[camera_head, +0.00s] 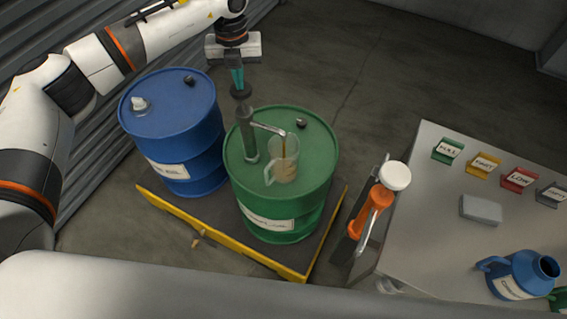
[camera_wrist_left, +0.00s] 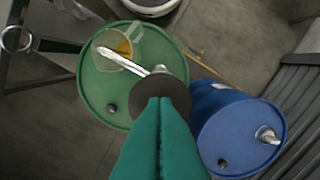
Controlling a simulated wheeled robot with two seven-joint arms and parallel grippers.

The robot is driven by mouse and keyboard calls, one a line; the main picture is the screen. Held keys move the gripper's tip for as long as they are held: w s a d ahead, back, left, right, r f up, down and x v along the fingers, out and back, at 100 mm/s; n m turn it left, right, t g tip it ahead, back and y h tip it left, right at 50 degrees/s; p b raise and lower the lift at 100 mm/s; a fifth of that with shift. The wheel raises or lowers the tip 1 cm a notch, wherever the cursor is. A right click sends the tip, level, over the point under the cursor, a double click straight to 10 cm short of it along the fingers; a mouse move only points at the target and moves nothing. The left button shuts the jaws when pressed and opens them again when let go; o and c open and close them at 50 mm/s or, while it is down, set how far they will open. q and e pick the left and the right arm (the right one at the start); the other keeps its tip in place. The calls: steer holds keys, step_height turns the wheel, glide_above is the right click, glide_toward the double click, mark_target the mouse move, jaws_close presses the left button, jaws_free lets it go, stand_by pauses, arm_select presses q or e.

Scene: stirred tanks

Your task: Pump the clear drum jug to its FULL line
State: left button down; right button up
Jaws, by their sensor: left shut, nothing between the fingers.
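The green drum (camera_head: 318,165) stands on a pallet, with a grey hand pump (camera_head: 249,135) rising from its top. The clear jug (camera_head: 284,168) stands on the drum lid under the pump's spout (camera_head: 268,128). An amber streak shows below the spout, and amber liquid is in the jug; its level against any line is too small to read. My left gripper (camera_head: 239,90) points down with its teal fingers shut and empty, right at the pump's dark round knob (camera_wrist_left: 172,92). In the left wrist view the jug (camera_wrist_left: 122,47) is beyond the knob. My right gripper is not in view.
A blue drum (camera_head: 172,120) stands left of the green one. The pallet has a yellow edge (camera_head: 225,242). An orange and white device (camera_head: 372,208) stands beside the grey table (camera_head: 425,225), which holds coloured label blocks, a grey block (camera_head: 481,209) and a blue jug (camera_head: 520,275).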

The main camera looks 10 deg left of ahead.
mark_target(242, 96)
arm_select(q)
steer(key=shift+f+b, duration=1.7)
steer(key=shift+f, duration=1)
steer(key=shift+r, duration=0.1)
steer(key=shift+r+p, duration=2.2)
steer(key=shift+r, duration=1.65)
steer(key=shift+f, duration=0.25)
steer(key=shift+f+b, duration=2.7)
steer(key=shift+f, duration=1)
steer(key=shift+r+p, duration=2.25)
steer(key=shift+r, duration=1.65)
